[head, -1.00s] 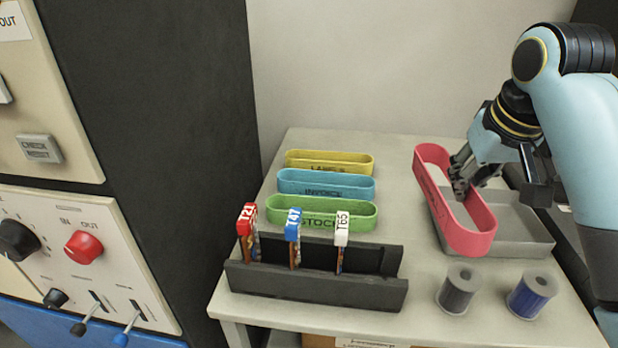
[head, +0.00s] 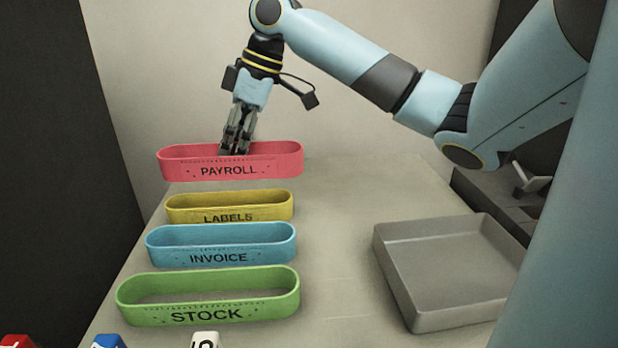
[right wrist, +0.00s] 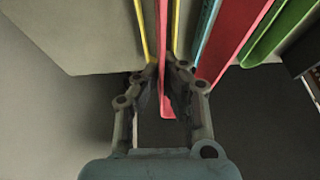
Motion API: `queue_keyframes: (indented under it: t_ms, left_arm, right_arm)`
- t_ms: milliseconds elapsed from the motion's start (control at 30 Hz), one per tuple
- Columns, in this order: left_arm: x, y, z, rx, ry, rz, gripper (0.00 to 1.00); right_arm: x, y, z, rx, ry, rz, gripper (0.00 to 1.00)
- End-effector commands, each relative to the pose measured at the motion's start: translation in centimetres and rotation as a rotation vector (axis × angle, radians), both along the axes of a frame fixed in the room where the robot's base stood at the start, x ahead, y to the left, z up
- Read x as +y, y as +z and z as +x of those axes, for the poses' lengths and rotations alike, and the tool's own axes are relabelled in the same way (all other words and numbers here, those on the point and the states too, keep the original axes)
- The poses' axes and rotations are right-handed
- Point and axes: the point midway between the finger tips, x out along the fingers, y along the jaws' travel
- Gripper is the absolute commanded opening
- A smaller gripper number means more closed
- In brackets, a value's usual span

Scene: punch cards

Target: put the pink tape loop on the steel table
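The pink tape loop (head: 230,170), labelled PAYROLL, stands upright at the far end of the steel table (head: 340,240), behind the yellow loop. My right gripper (head: 236,150) comes down on it from above, its fingers closed on one long wall near the middle. In the right wrist view the pink wall (right wrist: 166,100) lies between the fingertips of my right gripper (right wrist: 168,75). I cannot tell whether the loop's underside touches the table. My left gripper is not in view.
The yellow LABELS loop (head: 229,208), blue INVOICE loop (head: 220,247) and green STOCK loop (head: 207,303) stand in a row nearer me. An empty grey tray (head: 405,318) lies at the right. The table between loops and tray is clear.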

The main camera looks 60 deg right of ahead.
Motion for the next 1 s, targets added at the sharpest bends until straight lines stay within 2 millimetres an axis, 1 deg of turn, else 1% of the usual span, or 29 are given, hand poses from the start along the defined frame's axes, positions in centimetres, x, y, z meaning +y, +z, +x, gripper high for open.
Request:
queue_keyframes:
  t_ms: [100,167,233,400,500,600,733,767,900,1000]
  left_arm:
    - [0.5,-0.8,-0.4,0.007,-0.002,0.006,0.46]
    - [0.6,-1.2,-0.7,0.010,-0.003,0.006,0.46]
    - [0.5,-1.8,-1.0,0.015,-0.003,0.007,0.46]
    - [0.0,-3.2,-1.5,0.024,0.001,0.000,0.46]
    - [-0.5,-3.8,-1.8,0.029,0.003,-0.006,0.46]
    - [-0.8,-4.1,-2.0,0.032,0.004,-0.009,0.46]
    - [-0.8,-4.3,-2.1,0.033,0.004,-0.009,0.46]
    - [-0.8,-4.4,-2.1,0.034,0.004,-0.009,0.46]
    - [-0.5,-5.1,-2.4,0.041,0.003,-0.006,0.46]
    - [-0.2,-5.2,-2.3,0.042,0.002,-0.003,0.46]
  right_arm:
    - [-1.0,-0.8,0.9,0.000,0.014,0.009,0.00]
    - [-1.7,-1.6,1.9,0.001,0.015,0.012,0.00]
    - [-2.8,-2.7,3.4,0.000,0.012,0.013,0.00]
    - [-5.3,-5.2,6.7,0.000,0.012,0.012,0.00]
    - [-6.4,-6.2,8.0,0.000,0.013,0.011,0.00]
    - [-7.0,-6.7,8.8,0.000,0.016,0.009,0.00]
    - [-7.3,-7.2,9.1,0.001,0.015,0.007,0.00]
    - [-7.3,-7.5,9.0,0.002,0.016,0.007,0.00]
    - [-7.2,-9.9,9.0,0.005,0.016,0.007,0.00]
    - [-7.2,-10.9,9.0,0.002,0.016,0.007,0.00]
